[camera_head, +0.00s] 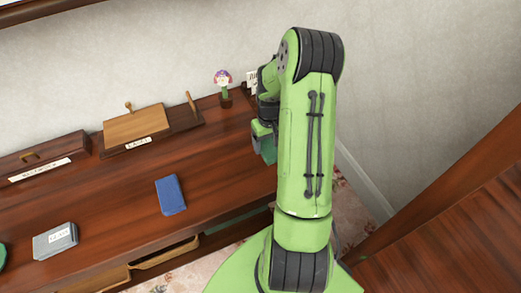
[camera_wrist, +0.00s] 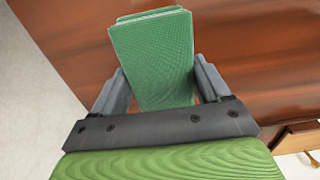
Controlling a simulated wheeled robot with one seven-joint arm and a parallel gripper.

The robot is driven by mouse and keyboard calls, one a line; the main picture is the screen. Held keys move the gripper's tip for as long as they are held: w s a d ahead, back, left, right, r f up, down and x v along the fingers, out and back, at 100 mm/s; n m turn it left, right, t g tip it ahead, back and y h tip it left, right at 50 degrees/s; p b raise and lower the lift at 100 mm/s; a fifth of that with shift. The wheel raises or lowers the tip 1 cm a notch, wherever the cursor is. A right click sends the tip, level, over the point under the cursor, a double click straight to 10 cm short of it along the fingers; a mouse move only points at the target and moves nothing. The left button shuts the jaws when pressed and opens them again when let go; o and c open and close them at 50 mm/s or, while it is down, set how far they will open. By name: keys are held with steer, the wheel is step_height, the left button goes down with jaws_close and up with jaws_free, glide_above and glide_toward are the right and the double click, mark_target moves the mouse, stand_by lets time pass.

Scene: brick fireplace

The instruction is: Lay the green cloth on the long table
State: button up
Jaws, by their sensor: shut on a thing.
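The green cloth (camera_wrist: 152,52) is a folded, textured block between the two fingers of my gripper (camera_wrist: 160,82) in the wrist view. My gripper is shut on it. In the head view a small part of the cloth (camera_head: 268,150) shows beside my arm, over the right end of the table; the arm hides much of the gripper. The long table (camera_head: 112,192) is dark reddish-brown wood, and its top (camera_wrist: 255,45) also shows behind the cloth in the wrist view. I cannot tell whether the cloth touches the tabletop.
A blue book-like item (camera_head: 171,195) lies mid-table, with a grey labelled box (camera_head: 56,240) at front left. Wooden labelled boxes (camera_head: 135,124) and a small potted flower (camera_head: 223,82) stand along the back. An open drawer (camera_head: 165,253) juts from the front. The right tabletop is mostly clear.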

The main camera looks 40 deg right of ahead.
mark_target(268, 151)
step_height(268, 151, down, 5)
steer(key=shift+r+b, duration=0.1)
steer(key=shift+b, duration=0.25)
steer(key=o, duration=0.9)
step_height(268, 151, up, 12)
steer(key=shift+r+p, duration=0.15)
steer(key=shift+p, duration=1.05)
steer(key=s+a+r+n+t+h, duration=0.1)
steer(key=s+a+r+t+h, duration=0.1)
steer(key=a+r, duration=1)
steer(key=s+a+r+n+t+y, duration=0.2)
steer(key=s+a+r, duration=0.5)
steer(key=s+a, duration=0.4)
steer(key=shift+s+r+t, duration=0.15)
steer(key=shift+s+t, duration=0.65)
steer(key=shift+s, duration=0.45)
